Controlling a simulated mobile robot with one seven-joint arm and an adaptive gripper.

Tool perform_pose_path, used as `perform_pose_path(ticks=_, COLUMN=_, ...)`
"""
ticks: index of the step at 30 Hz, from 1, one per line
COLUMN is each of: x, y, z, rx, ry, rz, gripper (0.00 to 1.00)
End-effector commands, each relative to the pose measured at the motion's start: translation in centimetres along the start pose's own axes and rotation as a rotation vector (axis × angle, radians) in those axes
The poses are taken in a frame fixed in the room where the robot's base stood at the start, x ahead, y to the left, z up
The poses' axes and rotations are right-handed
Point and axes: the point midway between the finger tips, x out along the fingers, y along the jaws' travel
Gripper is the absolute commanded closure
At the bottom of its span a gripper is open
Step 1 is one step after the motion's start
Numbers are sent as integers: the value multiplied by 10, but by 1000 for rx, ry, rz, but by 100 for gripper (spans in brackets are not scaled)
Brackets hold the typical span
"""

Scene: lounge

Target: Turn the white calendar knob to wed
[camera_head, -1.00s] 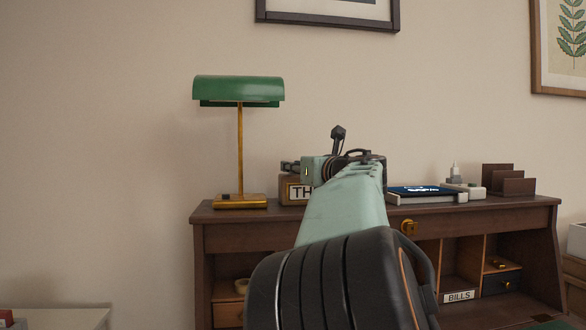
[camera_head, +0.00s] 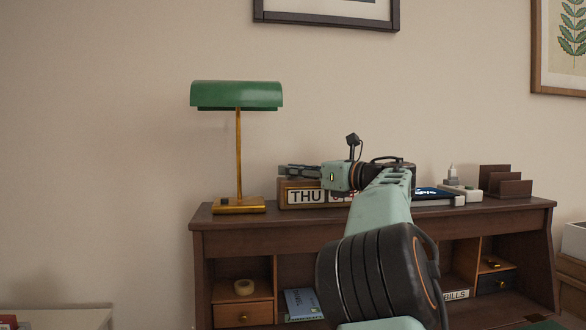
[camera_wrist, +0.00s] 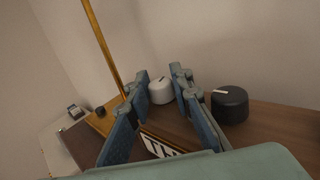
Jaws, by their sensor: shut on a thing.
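The wooden calendar (camera_head: 282,197) stands on the desk's top and its left window reads THU. A second window to the right is partly hidden by my arm. In the wrist view the white knob (camera_wrist: 160,91) sits on the calendar's top, with a small dark pointer line. A black knob (camera_wrist: 230,105) with a white pointer line is to its right, outside the fingers. My gripper (camera_head: 298,171) is low over the calendar's left part. In the wrist view its blue-padded fingers (camera_wrist: 161,95) are on both sides of the white knob, shut on it. The head view hides the knob.
A green lamp (camera_head: 237,95) with a brass stem stands left of the calendar, close to my gripper. Right of it on the desk (camera_head: 470,212) are a tablet (camera_head: 437,193) and a brown letter rack (camera_head: 507,183). The wall is behind.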

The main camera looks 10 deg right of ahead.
Motion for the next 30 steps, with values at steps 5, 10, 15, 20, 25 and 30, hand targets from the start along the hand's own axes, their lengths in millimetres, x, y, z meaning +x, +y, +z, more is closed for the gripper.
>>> perform_pose_path(ticks=5, x=1, y=0, z=2, rx=-1, ry=-5, rz=6, gripper=100)
perform_pose_path(ticks=10, x=1, y=0, z=2, rx=-1, ry=-5, rz=5, gripper=100)
perform_pose_path(ticks=15, x=1, y=0, z=2, rx=-1, ry=-5, rz=5, gripper=72)
perform_pose_path(ticks=20, x=0, y=0, z=2, rx=-1, ry=-3, rz=4, gripper=62)
perform_pose_path(ticks=25, x=0, y=-1, z=1, rx=-1, ry=-2, rz=1, gripper=62)
perform_pose_path(ticks=30, x=-2, y=-2, z=0, rx=0, ry=-1, rz=-1, gripper=62)
